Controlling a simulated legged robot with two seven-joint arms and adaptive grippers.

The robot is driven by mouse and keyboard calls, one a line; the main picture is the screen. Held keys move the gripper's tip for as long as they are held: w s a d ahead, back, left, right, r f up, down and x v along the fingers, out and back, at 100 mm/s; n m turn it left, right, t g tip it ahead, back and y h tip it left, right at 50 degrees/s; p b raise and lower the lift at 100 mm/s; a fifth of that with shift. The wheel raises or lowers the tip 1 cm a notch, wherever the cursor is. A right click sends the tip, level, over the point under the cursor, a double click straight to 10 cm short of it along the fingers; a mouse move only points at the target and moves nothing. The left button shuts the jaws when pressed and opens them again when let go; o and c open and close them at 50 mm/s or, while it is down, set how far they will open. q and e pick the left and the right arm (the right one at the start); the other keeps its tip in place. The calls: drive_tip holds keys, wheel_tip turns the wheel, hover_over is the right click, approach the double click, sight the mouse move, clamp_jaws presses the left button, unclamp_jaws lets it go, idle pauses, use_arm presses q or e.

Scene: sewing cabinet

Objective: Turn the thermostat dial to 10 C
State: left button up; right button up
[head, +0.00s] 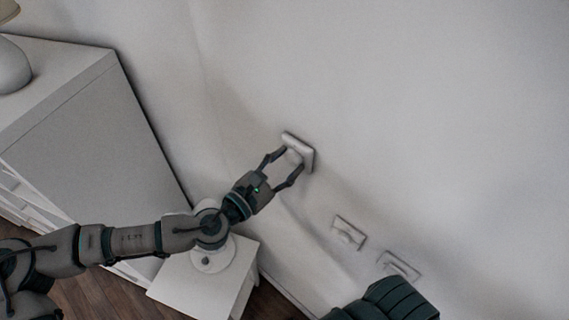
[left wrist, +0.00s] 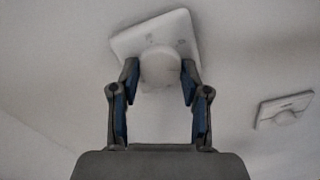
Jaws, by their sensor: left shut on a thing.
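The thermostat is a white square plate (head: 299,146) on the wall, near the middle of the head view. In the left wrist view the plate (left wrist: 125,42) shows at the top, with a round white dial (left wrist: 160,68) at its centre. My left gripper (head: 285,164) reaches it from the lower left. In the left wrist view its two fingers (left wrist: 160,82) stand on either side of the dial and are shut on it. Any scale or number on the dial is too small to read. My right gripper is not in view.
Two more white wall plates (head: 348,232) (head: 400,265) sit lower right of the thermostat. A white cabinet (head: 90,120) stands at the left, and a small white table (head: 205,285) is below my left arm. The wall to the right is bare.

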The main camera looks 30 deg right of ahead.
use_arm(q)
drive_tip(key=n, duration=0.4)
drive_tip(key=shift+w+r+b, duration=0.1)
drive_tip(key=shift+b, duration=0.25)
drive_tip(key=n, duration=0.4)
drive_tip(key=shift+r, duration=0.1)
drive_tip(key=n, duration=0.2)
drive_tip(key=shift+n, duration=0.4)
drive_tip(key=n, duration=0.5)
drive_tip(key=shift+p, duration=0.4)
drive_tip(key=n+p, duration=0.1)
drive_tip(key=n, duration=0.4)
drive_tip(key=shift+n, duration=0.8)
